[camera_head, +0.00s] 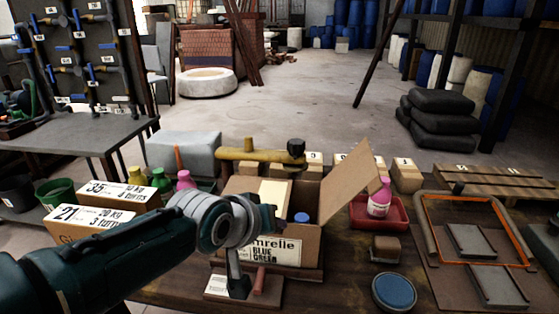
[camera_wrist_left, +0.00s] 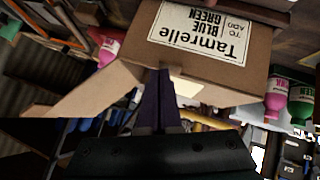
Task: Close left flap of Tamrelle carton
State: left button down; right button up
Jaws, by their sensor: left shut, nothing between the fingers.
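The Tamrelle carton (camera_head: 290,252) stands on the workbench in the middle of the head view, its label facing me. It shows upside down in the wrist view (camera_wrist_left: 245,75). Its right flap (camera_head: 350,182) stands up and leans outward to the right; the wrist view shows it too (camera_wrist_left: 88,98). A tan panel (camera_head: 240,187) shows at the carton's upper left; my arm partly hides it, and I cannot tell how far the left flap is folded. A blue cap (camera_head: 302,217) shows inside. My left gripper (camera_head: 274,217) is shut and empty over the carton's left front top; contact is unclear.
Boxes marked 35 (camera_head: 118,196) and 21 (camera_head: 90,219) stand left. A pink bottle (camera_head: 379,199) stands in a red tray (camera_head: 392,219) at right. A blue round pad (camera_head: 394,291) lies in front. A yellow pipe (camera_head: 245,155) with a black knob lies behind.

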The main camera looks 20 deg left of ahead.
pick_arm(q)
jog(key=s+d+r+p, duration=0.2)
jog(key=s+r+p, duration=0.5)
jog(key=r+p, duration=0.4)
jog(key=s+a+r+m+g+p, duration=0.1)
jog(key=s+r+m+g, duration=0.25)
jog(key=s, duration=0.85)
jog(key=s+a+r+m+g, duration=0.1)
jog(key=s+r+m+g, duration=0.3)
jog(key=s, duration=0.8)
notch_tip(320, 180, up, 33)
jog(key=t+p, duration=0.1)
jog(key=p, duration=3.1)
jog(key=shift+d+f+y, duration=0.15)
jog(key=shift+d+y, duration=0.05)
jog(key=shift+y, duration=0.1)
jog(key=shift+w+n, duration=0.1)
jog(key=shift+n, duration=0.15)
